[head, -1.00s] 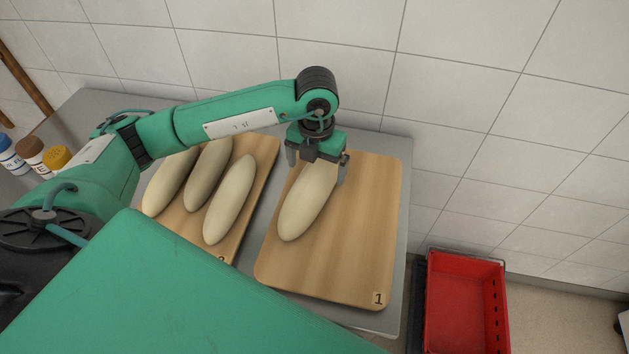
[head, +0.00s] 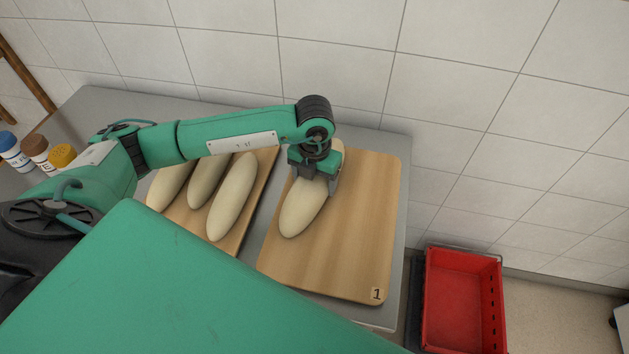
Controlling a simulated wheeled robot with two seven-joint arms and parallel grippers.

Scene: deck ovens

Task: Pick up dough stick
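A long, pale dough stick (head: 302,212) lies on the wooden board marked 1 (head: 350,240). My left gripper (head: 315,186) is low over its upper half, one finger on each side. The fingers sit close against the dough and look shut on it. The far end of the dough shows behind the gripper, and its middle is partly hidden. The dough appears to rest on the board still. My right gripper is not in view.
A second board (head: 262,180) to the left holds several more dough sticks (head: 232,197). Small jars (head: 38,150) stand at the far left of the metal table (head: 395,250). A tiled wall rises behind. A red crate (head: 462,300) is at the lower right.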

